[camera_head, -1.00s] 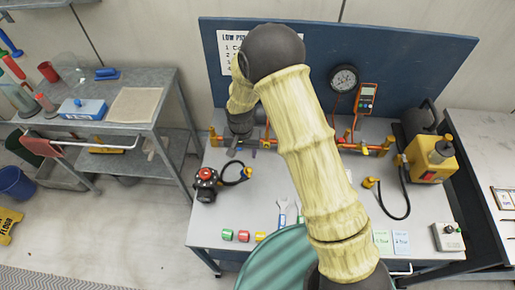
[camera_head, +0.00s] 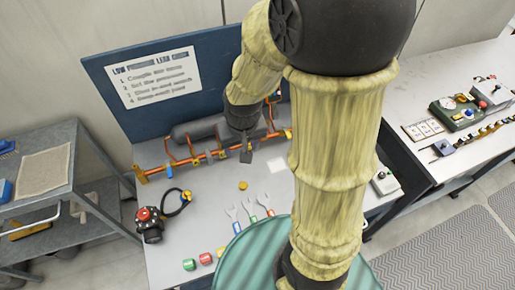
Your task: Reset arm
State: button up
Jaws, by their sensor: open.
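My arm, wrapped in a pale yellow ribbed sleeve with dark joints, rises through the middle of the head view and bends at a large dark elbow near the top. Its forearm hangs down left of the elbow. My gripper (camera_head: 245,154) points down at its end, in front of the orange pipe run (camera_head: 207,157) at the back of the workbench (camera_head: 215,205). The gripper is small and dark here; it is open, and I see nothing held in it. The upper arm hides the right part of the bench.
A red-and-black device (camera_head: 150,224) with a hose stands on the bench's left. Several wrenches (camera_head: 250,210) and coloured pieces (camera_head: 205,258) lie toward the front. A blue backboard (camera_head: 215,75) stands behind. A grey cart (camera_head: 45,180) is left; another table (camera_head: 455,85) is right.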

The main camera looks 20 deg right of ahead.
jog(key=s+d, duration=0.1)
jog(key=s+d+r, duration=0.1)
jog(key=s+d, duration=0.1)
jog(key=s, duration=0.1)
jog(key=shift+s+r, duration=0.1)
jog(key=shift+r, duration=0.3)
jog(key=shift+o, duration=0.2)
dwell(1.6)
